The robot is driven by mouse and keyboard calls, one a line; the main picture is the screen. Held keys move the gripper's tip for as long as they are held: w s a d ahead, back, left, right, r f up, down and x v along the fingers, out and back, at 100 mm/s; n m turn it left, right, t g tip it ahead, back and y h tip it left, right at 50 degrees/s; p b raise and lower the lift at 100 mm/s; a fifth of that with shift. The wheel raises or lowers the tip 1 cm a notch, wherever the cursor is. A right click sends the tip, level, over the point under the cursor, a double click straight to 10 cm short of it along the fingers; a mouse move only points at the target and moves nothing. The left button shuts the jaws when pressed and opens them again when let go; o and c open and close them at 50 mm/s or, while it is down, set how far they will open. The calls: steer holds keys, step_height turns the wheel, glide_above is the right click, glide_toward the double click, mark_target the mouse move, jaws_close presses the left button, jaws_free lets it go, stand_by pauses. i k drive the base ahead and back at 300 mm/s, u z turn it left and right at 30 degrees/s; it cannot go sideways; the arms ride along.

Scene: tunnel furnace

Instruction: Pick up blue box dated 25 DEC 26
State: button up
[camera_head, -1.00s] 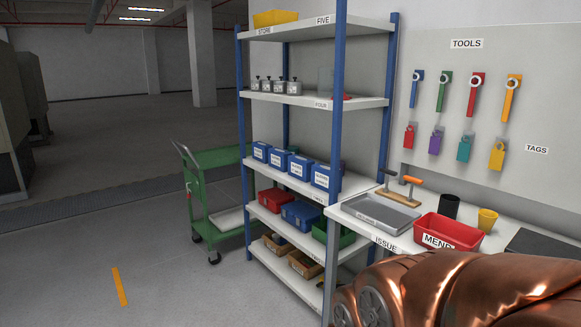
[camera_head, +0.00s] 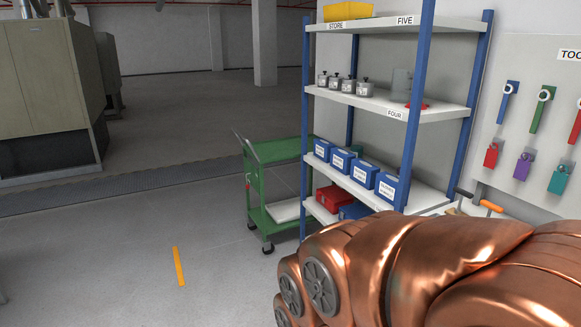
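Several blue boxes with white labels stand in a row on the middle shelf of the blue-posted rack. From left to right I see a first blue box (camera_head: 322,149), a second blue box (camera_head: 341,161), a third blue box (camera_head: 364,173) and a front-most blue box (camera_head: 390,188). The dates on their labels are too small to read, so I cannot tell which one says 25 DEC 26. My copper-coloured arm fills the lower right and hides the lower shelves. My gripper's fingers do not show.
The rack shelf (camera_head: 431,195) stands right of a green cart (camera_head: 285,151). Above are grey weights (camera_head: 365,88) and a yellow bin (camera_head: 346,11). A red bin (camera_head: 334,198) sits below. Hanging tools are at right. The floor (camera_head: 120,250) at left is open, with an orange stripe (camera_head: 178,266).

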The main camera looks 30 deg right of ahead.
mark_target(340, 159)
steer(key=u, duration=0.15)
steer(key=i, duration=0.8)
steer(key=z, duration=0.9)
steer(key=i, duration=0.75)
steer(key=z, duration=0.85)
